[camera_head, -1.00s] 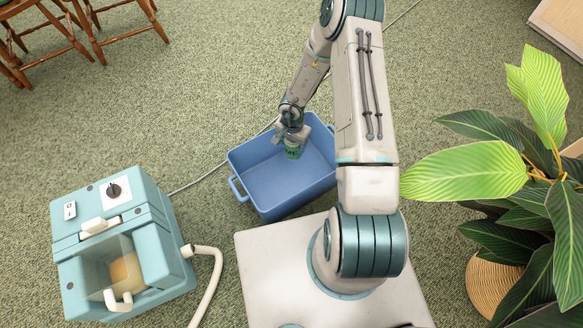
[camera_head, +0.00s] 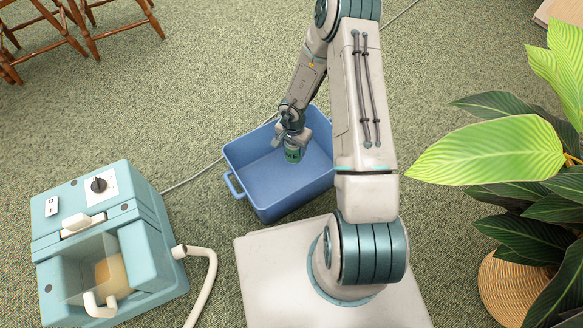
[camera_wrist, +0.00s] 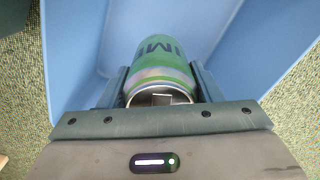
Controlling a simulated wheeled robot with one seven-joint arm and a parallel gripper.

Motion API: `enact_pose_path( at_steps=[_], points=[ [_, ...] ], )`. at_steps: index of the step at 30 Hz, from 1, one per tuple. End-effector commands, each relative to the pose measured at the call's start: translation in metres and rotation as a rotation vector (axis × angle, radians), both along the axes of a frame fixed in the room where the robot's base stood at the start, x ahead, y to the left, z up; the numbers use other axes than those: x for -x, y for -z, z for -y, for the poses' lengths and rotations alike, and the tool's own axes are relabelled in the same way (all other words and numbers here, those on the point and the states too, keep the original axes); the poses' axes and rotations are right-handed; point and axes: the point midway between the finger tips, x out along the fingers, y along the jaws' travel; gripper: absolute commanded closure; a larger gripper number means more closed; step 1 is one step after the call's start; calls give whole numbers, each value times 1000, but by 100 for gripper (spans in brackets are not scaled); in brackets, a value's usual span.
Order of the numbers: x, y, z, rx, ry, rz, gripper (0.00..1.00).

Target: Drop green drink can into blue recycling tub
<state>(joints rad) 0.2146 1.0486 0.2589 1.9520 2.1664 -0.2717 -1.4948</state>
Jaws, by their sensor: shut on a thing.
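My gripper (camera_head: 293,138) is shut on the green drink can (camera_head: 292,154), which hangs below the fingers in the head view. The blue recycling tub (camera_head: 250,180) stands on the carpet in front of my base. The can is over the tub's opening, within its rim as seen from above. The tub's blue walls also fill the background of the wrist view (camera_wrist: 245,45). I cannot tell how far the can is above the tub's floor.
A teal machine (camera_head: 100,245) with a pale hose (camera_head: 208,275) stands left of the tub. A leafy potted plant (camera_head: 500,150) in a wicker pot is at the right. Wooden chairs (camera_head: 80,30) are at the far left. A thin cable runs behind the tub.

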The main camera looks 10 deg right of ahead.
Motion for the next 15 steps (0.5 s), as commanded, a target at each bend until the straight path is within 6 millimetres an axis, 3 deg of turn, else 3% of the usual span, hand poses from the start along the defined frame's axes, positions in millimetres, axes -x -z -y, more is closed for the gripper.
enact_pose_path(
  at_steps=[9, 10, 12, 15],
  points=[
    [0, 1, 0, 0, 0, 0, 63],
    [0, 1, 0, 0, 0, 0, 39],
    [0, 1, 0, 0, 0, 0, 19],
    [0, 1, 0, 0, 0, 0, 16]
  ],
)
